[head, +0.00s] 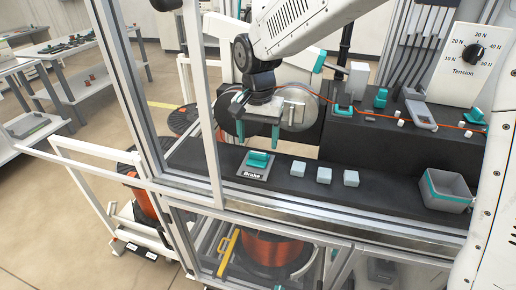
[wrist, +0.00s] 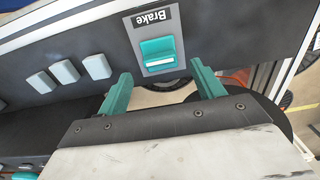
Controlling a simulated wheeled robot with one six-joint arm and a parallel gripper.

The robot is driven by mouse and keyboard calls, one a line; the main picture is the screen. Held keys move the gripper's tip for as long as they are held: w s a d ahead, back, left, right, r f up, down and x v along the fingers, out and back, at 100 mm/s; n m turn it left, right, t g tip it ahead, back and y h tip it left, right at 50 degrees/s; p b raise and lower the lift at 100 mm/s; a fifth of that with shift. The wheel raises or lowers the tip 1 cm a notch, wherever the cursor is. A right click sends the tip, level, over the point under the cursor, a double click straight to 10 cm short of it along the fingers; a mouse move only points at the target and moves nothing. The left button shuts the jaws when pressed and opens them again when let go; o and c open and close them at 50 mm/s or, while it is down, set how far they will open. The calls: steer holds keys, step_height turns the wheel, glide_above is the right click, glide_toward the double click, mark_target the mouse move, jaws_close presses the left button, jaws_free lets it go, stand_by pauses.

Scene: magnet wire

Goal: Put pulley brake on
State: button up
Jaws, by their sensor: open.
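The brake switch (head: 257,160) is a teal rocker on a grey plate labelled "Brake", on the black bench top. It also shows in the wrist view (wrist: 158,52), upside down, just beyond my fingertips. My gripper (head: 261,143) has teal fingers pointing down, apart and empty. In the head view it hangs above and slightly behind the switch. In the wrist view the switch lies between the lines of the two fingers, without visible contact. The metal pulley (head: 296,108) stands behind my gripper and is partly hidden by it.
Several pale square buttons (head: 324,175) sit right of the switch. A grey bin with a teal rim (head: 445,201) stands farther right. An orange wire (head: 375,112) runs past teal clamps to the right. A tension dial (head: 473,53) is at upper right. A metal frame post (head: 206,100) stands left of my gripper.

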mark_target(258, 153)
steer(key=shift+f, duration=2.1)
steer(key=c, duration=1)
